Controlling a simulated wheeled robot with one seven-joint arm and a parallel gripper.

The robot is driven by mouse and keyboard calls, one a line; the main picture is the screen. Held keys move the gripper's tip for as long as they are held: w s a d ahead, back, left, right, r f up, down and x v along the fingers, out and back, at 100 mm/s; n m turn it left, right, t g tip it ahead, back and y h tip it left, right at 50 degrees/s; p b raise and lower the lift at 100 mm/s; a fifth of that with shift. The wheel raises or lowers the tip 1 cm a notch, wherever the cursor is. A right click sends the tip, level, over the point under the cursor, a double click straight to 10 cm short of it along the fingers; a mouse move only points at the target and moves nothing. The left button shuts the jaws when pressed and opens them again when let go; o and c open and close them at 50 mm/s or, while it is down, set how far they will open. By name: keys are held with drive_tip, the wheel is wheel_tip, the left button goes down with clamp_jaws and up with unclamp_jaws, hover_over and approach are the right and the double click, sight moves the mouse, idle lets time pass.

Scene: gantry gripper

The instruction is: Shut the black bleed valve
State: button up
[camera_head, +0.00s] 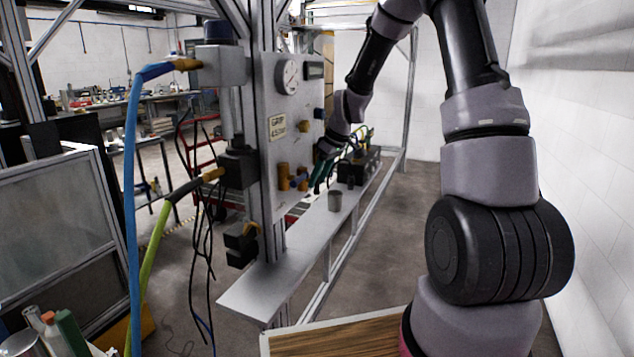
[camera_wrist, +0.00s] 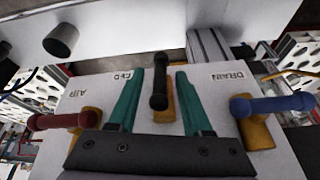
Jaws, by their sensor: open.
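The black bleed valve shows in the wrist view as a black knob-ended handle (camera_wrist: 159,84) on a brass body, in the middle of a pale panel (camera_wrist: 80,98). My gripper (camera_wrist: 158,74) is open, with one teal finger on each side of the black handle. I cannot tell whether either finger touches it. A red-handled valve (camera_wrist: 62,121) sits to the left by an AIR label, and a blue-handled valve (camera_wrist: 272,105) to the right by a DRAIN label. In the head view my gripper (camera_head: 319,177) is small beside the upright panel's right edge; the black handle cannot be made out.
The upright panel (camera_head: 271,135) carries a gauge (camera_head: 287,77) and brass fittings. A grey cup (camera_head: 335,201) stands on the metal shelf (camera_head: 262,288) below. Dark parts with cables (camera_head: 357,166) lie farther along. A dark cylinder (camera_wrist: 61,41) juts out at the wrist view's top left.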

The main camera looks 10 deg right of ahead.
drive_tip(key=shift+w+a+f, duration=0.15)
drive_tip(key=shift+f, duration=0.45)
clamp_jaws()
